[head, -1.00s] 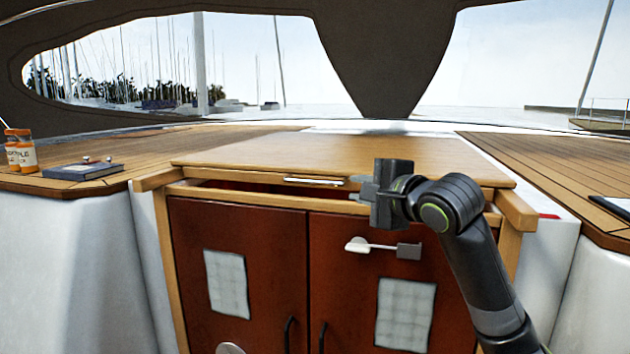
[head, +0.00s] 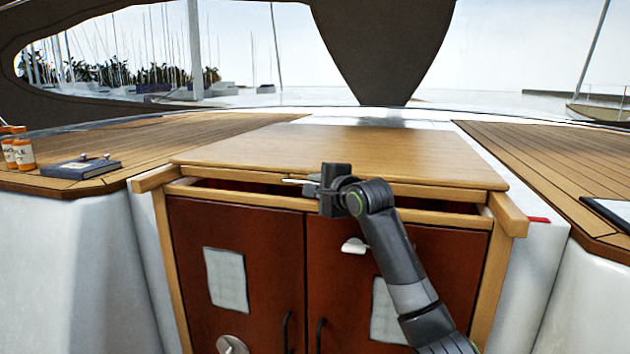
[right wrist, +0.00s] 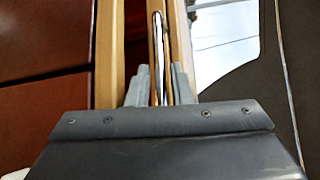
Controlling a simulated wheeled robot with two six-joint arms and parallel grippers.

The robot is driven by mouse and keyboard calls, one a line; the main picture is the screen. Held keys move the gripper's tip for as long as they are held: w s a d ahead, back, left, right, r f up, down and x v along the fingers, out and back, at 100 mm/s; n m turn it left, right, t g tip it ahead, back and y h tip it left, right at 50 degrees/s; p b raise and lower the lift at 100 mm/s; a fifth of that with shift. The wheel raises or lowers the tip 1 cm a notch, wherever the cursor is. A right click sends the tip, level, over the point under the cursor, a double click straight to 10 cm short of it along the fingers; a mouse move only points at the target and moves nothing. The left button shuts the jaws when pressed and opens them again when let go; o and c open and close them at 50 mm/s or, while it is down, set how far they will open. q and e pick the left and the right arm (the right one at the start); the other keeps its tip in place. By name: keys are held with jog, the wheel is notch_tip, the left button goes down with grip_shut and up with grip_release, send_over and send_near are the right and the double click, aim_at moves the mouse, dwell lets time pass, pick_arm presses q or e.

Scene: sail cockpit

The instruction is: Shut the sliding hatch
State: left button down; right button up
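The sliding hatch (head: 330,150) is a flat wooden panel lying above a red-brown cabinet, with a dark slot under its front edge. A thin metal handle (head: 291,181) sits on that edge. My right gripper (head: 312,184) is at the handle's right end, partly hiding it. In the right wrist view, the handle bar (right wrist: 158,50) runs between the two fingers of my right gripper (right wrist: 160,84). The fingers stand apart with small gaps beside the bar, so the gripper looks open around it. My left gripper is in neither view.
Below are two cabinet doors (head: 235,225) with a pale latch (head: 354,246), partly behind my right arm. A wooden rail (head: 245,197) runs below the slot. The hatch top is clear.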

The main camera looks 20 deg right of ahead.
jog(key=shift+w, duration=0.25)
grip_shut()
dwell(0.3)
